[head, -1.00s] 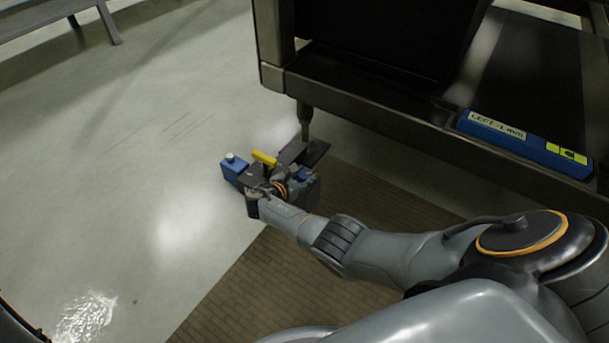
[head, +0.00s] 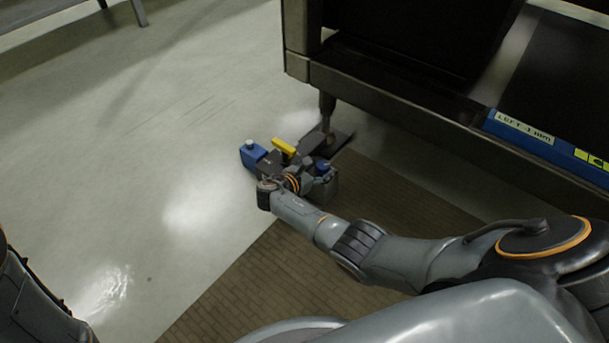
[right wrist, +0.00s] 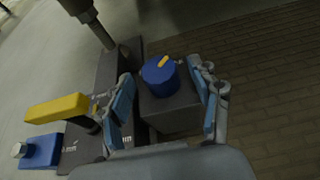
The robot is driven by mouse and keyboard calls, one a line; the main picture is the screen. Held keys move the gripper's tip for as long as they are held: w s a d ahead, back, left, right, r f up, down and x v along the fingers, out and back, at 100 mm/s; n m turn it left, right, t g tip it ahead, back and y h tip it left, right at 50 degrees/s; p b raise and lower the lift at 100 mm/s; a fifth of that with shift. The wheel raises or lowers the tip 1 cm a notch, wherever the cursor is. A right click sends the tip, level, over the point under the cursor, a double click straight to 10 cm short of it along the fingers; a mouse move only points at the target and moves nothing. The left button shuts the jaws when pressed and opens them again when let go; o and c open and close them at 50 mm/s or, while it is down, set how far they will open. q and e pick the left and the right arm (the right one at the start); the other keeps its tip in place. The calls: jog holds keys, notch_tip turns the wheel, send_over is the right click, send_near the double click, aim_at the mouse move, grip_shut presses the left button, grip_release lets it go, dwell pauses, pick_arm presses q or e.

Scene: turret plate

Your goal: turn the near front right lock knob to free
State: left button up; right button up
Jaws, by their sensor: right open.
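The lock knob (right wrist: 160,77) is a round blue knob with a yellow pointer mark on top, standing on a dark block (right wrist: 172,112) at the foot of a machine leg. In the right wrist view my right gripper (right wrist: 162,88) is open, with one blue-padded finger on each side of the knob. Whether either pad touches it, I cannot tell. In the head view the right gripper (head: 303,178) is low by the floor at the block, partly hiding it; a little of the blue knob (head: 323,167) shows. My left gripper is out of view.
Beside the knob are a yellow lever (right wrist: 56,112) and a blue block with a pale button (right wrist: 42,150). The machine leg (head: 327,105) rises just behind. A dark table frame (head: 400,95) overhangs to the right. Open floor (head: 150,180) lies left.

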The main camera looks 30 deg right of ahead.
jog(key=v, duration=0.9)
jog(key=shift+a, duration=0.2)
jog(key=shift+s+r, duration=0.1)
jog(key=shift+r, duration=0.05)
